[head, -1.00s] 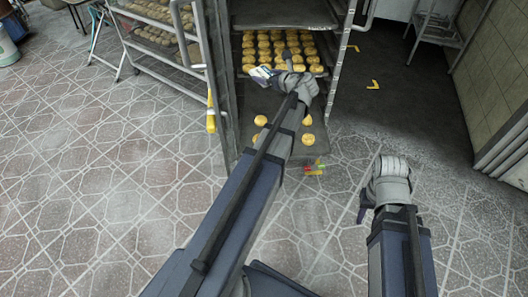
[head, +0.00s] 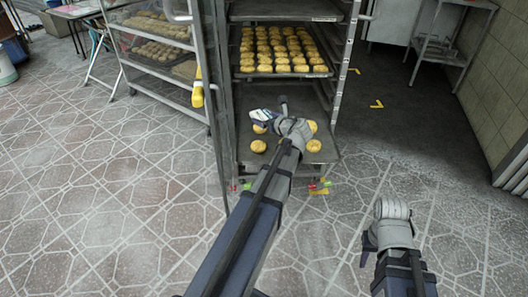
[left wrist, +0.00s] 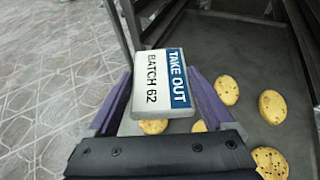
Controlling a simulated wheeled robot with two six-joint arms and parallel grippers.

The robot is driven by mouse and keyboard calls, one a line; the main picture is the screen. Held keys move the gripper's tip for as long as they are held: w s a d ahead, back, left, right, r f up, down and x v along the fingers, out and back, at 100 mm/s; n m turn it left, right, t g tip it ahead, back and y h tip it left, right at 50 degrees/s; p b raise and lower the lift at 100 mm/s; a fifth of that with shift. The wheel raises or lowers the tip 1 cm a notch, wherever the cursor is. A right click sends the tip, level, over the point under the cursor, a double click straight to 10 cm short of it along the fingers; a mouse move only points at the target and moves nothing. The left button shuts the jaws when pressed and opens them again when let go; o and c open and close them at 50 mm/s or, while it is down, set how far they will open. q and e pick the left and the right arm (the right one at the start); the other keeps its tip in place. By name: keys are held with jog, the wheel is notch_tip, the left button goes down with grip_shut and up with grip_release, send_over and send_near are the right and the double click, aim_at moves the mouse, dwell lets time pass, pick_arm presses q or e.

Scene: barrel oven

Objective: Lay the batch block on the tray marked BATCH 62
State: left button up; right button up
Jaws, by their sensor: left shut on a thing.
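The batch block (head: 262,116) is a white slab with a blue band. In the left wrist view the block (left wrist: 158,84) reads "TAKE OUT" and "BATCH 62". My left gripper (head: 276,112) is shut on it, with purple fingers on both sides. It holds the block over the lower rack tray (head: 290,160), which bears a few yellow rounds (head: 258,146). The tray's dark surface (left wrist: 240,55) shows beyond the block in the wrist view. I see no batch mark on the tray. My right gripper (head: 368,248) hangs over the floor at the right; its jaws are unclear.
A fuller tray of yellow rounds (head: 282,70) sits one level up in the rack. The rack's left upright (head: 217,110) stands close to my left gripper. A second rack with trays (head: 155,45) is at the left. Floor at the right is open.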

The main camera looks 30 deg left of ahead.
pick_arm(q)
jog(key=shift+f, duration=0.1)
notch_tip(320, 180, down, 6)
jog(key=b, duration=0.6)
jog(key=shift+f, duration=0.15)
notch_tip(320, 180, down, 4)
jog(key=b, duration=0.4)
jog(key=shift+r, duration=0.25)
jog(key=shift+f, duration=0.2)
jog(key=o, duration=1.1)
jog(key=shift+r, duration=0.1)
